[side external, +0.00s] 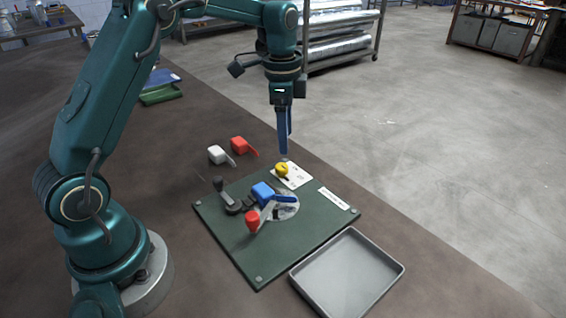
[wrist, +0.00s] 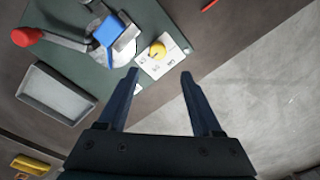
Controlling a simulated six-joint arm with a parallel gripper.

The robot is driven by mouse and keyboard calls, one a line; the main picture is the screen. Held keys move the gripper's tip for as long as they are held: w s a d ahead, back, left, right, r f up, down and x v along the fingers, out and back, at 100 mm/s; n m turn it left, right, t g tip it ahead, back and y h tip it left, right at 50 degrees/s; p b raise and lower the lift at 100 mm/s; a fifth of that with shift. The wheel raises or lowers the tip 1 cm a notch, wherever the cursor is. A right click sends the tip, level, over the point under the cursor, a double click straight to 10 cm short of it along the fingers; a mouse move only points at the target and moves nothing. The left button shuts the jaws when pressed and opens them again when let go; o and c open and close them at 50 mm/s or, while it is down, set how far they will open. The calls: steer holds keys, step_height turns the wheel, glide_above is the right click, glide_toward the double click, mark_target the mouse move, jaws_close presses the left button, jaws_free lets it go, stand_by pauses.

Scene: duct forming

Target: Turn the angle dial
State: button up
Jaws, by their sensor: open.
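The yellow dial knob (side external: 282,170) sits on a white marked card (side external: 297,177) at the far edge of the green board (side external: 225,240). In the wrist view the yellow knob (wrist: 157,50) is on the card (wrist: 172,62), beyond my fingertips and slightly left of the middle between them. My gripper (side external: 285,152) is above the knob, pointing down with its blue fingers. In the wrist view my gripper (wrist: 159,75) has its fingers wide apart with nothing between them. The side view cannot show clearly how far the fingertips are above the knob.
A blue block (side external: 263,192), a red-knobbed lever (side external: 252,220) and a dark clamp (side external: 232,204) are on the board. White (side external: 217,154) and red (side external: 239,144) pieces lie left of it. A grey tray (side external: 345,275) lies at the board's near right. The table edge is close behind the dial.

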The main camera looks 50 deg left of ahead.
mark_target(282, 166)
steer(key=shift+g, duration=0.4)
steer(key=f, duration=0.7)
steer(key=shift+s+a+f, duration=0.25)
steer(key=shift+a, duration=0.05)
jaws_close()
